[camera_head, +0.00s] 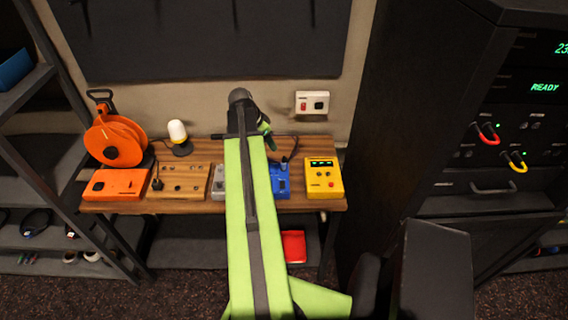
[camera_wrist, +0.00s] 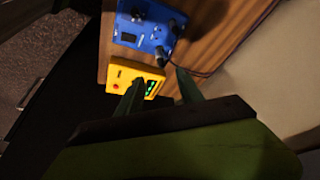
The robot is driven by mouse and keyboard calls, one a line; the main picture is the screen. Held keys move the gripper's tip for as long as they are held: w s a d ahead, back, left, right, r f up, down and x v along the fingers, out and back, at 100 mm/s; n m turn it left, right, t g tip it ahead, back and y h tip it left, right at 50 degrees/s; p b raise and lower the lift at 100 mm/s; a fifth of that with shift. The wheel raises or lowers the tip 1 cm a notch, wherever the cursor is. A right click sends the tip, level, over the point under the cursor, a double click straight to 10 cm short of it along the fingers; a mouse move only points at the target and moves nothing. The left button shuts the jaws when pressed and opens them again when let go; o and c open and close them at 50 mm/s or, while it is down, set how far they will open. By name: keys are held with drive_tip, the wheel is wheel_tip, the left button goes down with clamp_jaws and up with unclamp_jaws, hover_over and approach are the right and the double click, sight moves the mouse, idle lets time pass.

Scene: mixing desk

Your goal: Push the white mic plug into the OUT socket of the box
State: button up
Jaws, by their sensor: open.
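I cannot make out a white mic plug or an OUT label in either view. A blue box (camera_head: 281,184) stands on the bench right of my arm, and it shows in the wrist view (camera_wrist: 141,22). A dark plug (camera_wrist: 161,56) with a thin cable is at the blue box's edge; whether it is seated I cannot tell. A yellow box (camera_head: 322,178) with a green display stands to its right, and it appears in the wrist view (camera_wrist: 118,72). My gripper (camera_wrist: 158,75) is open, with nothing seen between its fingers. In the head view my arm hides part of the bench.
The wooden bench (camera_head: 210,206) also holds an orange box (camera_head: 115,185), a cable reel (camera_head: 114,140), a wooden box (camera_head: 180,182), a lamp (camera_head: 178,132) and a partly hidden grey box (camera_head: 218,183). A dark rack (camera_head: 410,110) stands at right. A wall plate (camera_head: 312,102) is behind.

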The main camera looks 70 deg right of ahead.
sight(284, 162)
drive_tip(key=b+x, duration=1.1)
drive_tip(key=x, duration=0.1)
drive_tip(key=shift+w+f, duration=0.15)
drive_tip(key=shift+w, duration=0.05)
drive_tip(key=shift+s+f, duration=0.1)
drive_tip(key=shift+f, duration=0.05)
drive_tip(key=shift+r, duration=0.2)
drive_tip(key=b+x, duration=0.5)
drive_tip(key=shift+s+d+f, duration=0.2)
drive_tip(key=shift+d, duration=0.05)
drive_tip(key=shift+r, duration=0.2)
clamp_jaws()
